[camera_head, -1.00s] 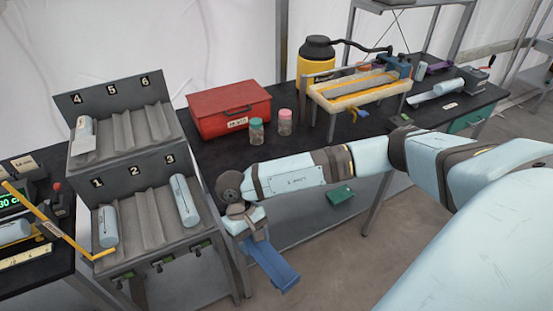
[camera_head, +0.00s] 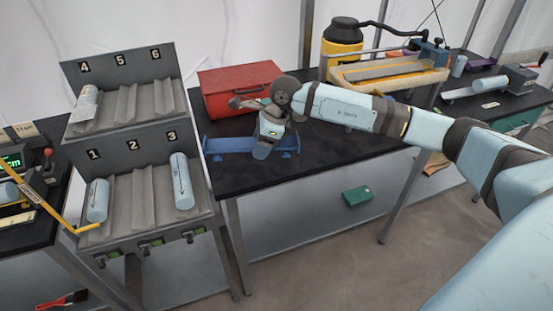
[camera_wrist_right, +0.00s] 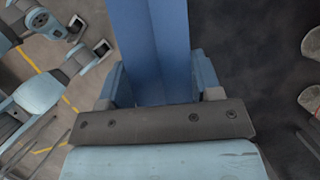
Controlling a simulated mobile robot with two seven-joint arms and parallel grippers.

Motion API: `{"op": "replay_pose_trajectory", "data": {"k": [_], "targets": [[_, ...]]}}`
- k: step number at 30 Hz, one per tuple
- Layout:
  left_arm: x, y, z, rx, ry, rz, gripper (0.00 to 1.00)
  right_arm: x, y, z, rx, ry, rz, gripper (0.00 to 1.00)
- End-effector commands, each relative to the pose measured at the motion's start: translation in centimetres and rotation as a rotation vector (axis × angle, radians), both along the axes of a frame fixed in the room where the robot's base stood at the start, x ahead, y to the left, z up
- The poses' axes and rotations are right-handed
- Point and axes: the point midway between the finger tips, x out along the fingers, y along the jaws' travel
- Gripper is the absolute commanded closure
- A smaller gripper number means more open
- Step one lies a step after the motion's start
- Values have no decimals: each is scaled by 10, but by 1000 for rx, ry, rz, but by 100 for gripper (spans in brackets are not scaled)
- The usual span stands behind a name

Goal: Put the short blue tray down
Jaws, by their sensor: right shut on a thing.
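The short blue tray (camera_head: 228,145) is a blue channel-shaped piece near the front left of the black table, in front of the red box. My right gripper (camera_head: 264,143) is shut on it, and the gripper hides part of its middle. In the right wrist view the tray (camera_wrist_right: 148,45) runs up between the fingers of my right gripper (camera_wrist_right: 160,82). The tray looks about level and is over or on the tabletop. I cannot tell whether it touches the table. I cannot make out my left gripper.
The red box (camera_head: 240,88) stands behind the tray. A grey rack (camera_head: 140,190) with numbered slots holding light cylinders stands close on the left. The black tabletop (camera_head: 340,146) is bare to the right, under my forearm. A green box (camera_head: 357,196) lies below the table.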

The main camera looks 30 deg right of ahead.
Motion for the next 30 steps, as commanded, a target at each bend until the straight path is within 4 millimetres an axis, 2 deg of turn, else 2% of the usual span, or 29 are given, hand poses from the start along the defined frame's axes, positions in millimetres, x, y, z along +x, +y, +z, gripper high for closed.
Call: {"op": "replay_pose_trajectory", "data": {"k": [1, 8, 12, 19, 22, 26, 30], "targets": [[0, 0, -12, 0, 2, 0, 59, 7, -5, 0, -1, -6, -117, 70], [2, -2, -30, -7, -3, 0, 59, 36, -28, 25, 2, -8, -702, 70], [2, -3, -48, -10, 0, -1, 59, 52, -44, 42, 4, -6, -1092, 70], [4, -5, -69, -18, 2, 1, 59, 70, -72, 72, 4, -3, -1706, 70], [5, -6, -73, -21, -2, 1, 59, 74, -80, 83, 6, -1, -1892, 70], [5, -7, -76, -22, 0, 1, 59, 75, -87, 90, 4, 1, -2027, 70], [5, -7, -77, -22, 1, 1, 59, 75, -89, 73, -1, 3, -2064, 70]]}}
